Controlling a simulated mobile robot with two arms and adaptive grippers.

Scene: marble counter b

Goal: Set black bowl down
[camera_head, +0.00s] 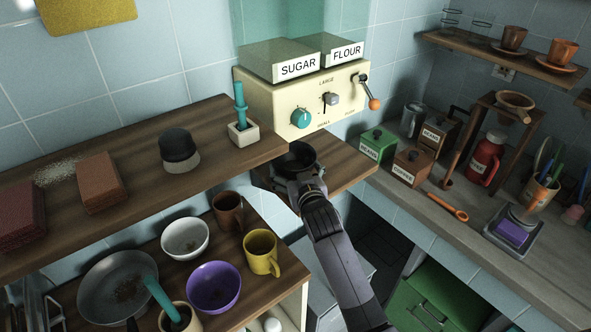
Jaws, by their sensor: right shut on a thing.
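The black bowl (297,156) is small and dark, and sits upright below the front of the cream dispenser (297,103). My right gripper (299,172) is shut on the near side of the bowl, with its arm reaching up from the bottom of the head view. The gripper hides part of the bowl. The bowl overlaps the wooden ledge (345,172) under the dispenser; I cannot tell whether it touches the wood. My left gripper is not in view.
The wooden shelf (225,150) at left holds a black-topped jar (180,151), a white pot with a teal tool (243,131) and bricks. Below it stand a purple bowl (214,289), a white bowl (185,238), a yellow mug (261,252) and a pan (98,290). Tins (378,146) stand right.

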